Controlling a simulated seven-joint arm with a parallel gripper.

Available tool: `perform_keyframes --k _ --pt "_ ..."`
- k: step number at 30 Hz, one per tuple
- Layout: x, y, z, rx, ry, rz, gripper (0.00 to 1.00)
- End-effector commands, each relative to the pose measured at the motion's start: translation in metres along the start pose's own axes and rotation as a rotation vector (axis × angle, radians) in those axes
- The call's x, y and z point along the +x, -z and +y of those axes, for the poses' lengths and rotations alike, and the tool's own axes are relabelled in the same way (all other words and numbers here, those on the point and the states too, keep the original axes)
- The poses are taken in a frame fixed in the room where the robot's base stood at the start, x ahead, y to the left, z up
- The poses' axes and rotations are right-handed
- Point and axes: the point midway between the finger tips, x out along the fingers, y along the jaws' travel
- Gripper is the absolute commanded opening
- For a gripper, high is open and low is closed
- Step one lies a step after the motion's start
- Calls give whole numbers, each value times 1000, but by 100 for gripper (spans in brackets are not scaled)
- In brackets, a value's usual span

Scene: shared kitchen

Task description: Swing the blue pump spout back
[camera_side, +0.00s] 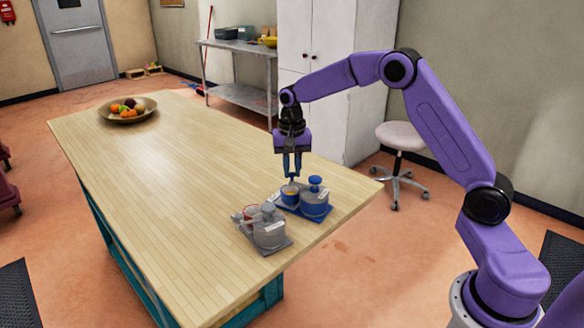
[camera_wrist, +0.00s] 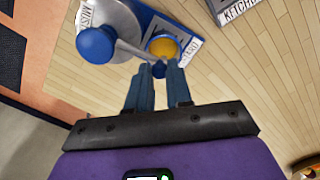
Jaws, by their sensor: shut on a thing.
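The blue pump unit stands near the table's right edge in the side view: a steel jar with a blue band (camera_side: 315,205) and a blue knob (camera_side: 315,180) on a blue base. Beside the jar is a small blue cup (camera_side: 290,195) with yellow contents, also in the wrist view (camera_wrist: 164,46). In the wrist view the spout (camera_wrist: 130,48) runs from the knob to a blue tip (camera_wrist: 159,70) by the cup's near rim. My gripper (camera_side: 292,176) is shut on this tip; its fingers (camera_wrist: 158,72) hide part of it.
A similar grey pump unit (camera_side: 268,233) with a ketchup label (camera_wrist: 237,9) stands close by, nearer the side camera. A fruit bowl (camera_side: 127,116) is at the table's far end. The wooden tabletop (camera_side: 190,150) between is clear.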

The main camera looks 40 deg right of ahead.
Motion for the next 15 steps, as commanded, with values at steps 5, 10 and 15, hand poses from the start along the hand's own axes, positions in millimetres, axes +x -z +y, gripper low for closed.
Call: perform_keyframes --k 5,10,15 --pt "-1 -2 -2 -39 1 0 0" --pt "-1 -8 -6 -129 1 0 0" --pt "-1 -17 -10 -268 1 1 0"
